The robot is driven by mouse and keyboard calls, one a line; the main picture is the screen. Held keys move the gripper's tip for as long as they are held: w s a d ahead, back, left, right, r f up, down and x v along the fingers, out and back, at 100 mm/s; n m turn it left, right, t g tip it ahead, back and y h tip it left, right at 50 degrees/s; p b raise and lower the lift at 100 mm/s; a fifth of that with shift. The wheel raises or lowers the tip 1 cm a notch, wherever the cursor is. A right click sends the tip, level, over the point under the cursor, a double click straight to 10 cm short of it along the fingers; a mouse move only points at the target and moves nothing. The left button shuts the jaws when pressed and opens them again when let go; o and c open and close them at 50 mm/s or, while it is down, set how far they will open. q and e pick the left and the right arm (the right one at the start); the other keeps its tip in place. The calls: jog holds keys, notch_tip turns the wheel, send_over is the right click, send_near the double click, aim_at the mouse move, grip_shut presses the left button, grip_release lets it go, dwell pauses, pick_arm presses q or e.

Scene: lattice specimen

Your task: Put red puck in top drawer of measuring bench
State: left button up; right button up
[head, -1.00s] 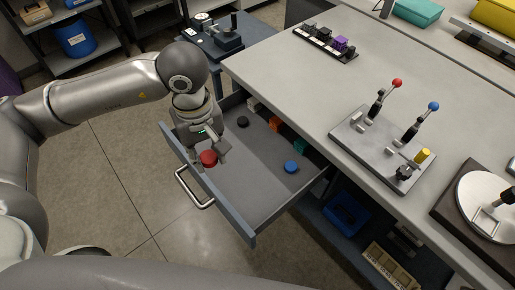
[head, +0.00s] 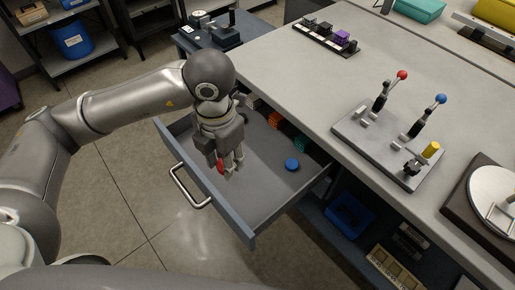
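The red puck (head: 221,167) shows as a narrow red patch at the fingertips of my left gripper (head: 229,166); the rest of it is hidden by the fingers. The gripper points down into the open top drawer (head: 262,198) of the measuring bench (head: 290,68) and looks shut on the puck. I cannot tell whether the puck touches the drawer floor. A blue puck (head: 292,164) lies flat in the drawer, right of the gripper. My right gripper is not in view.
Orange (head: 275,120) and teal (head: 301,143) blocks sit along the drawer's inner side by the bench. The drawer front with its handle (head: 189,190) is on the left. A lever fixture (head: 385,145) stands on the bench top. The drawer floor near the front corner is clear.

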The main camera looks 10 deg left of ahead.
pick_arm(q)
jog(key=n, duration=0.2)
jog(key=f+n, duration=0.1)
jog(key=n, duration=0.1)
jog(key=shift+d+b, duration=0.35)
jog(key=shift+d, duration=0.05)
jog(key=n, duration=0.4)
jog(key=d+f+n+b, duration=0.1)
jog(key=shift+n, duration=0.4)
jog(key=f+n+b, duration=0.1)
jog(key=n, duration=0.5)
jog(key=n+b, duration=0.2)
jog(key=n, duration=0.3)
send_over(248, 145)
jog(key=s, duration=0.7)
jog(key=f, duration=0.9)
jog(key=shift+w+a+f, duration=0.1)
jog(key=shift+a, duration=0.3)
jog(key=shift+w+a+f, duration=0.2)
jog(key=shift+w+f, duration=0.35)
jog(key=shift+f, duration=0.15)
notch_tip(248, 145, down, 3)
jog(key=shift+f+p, duration=0.1)
jog(key=shift+p, duration=0.25)
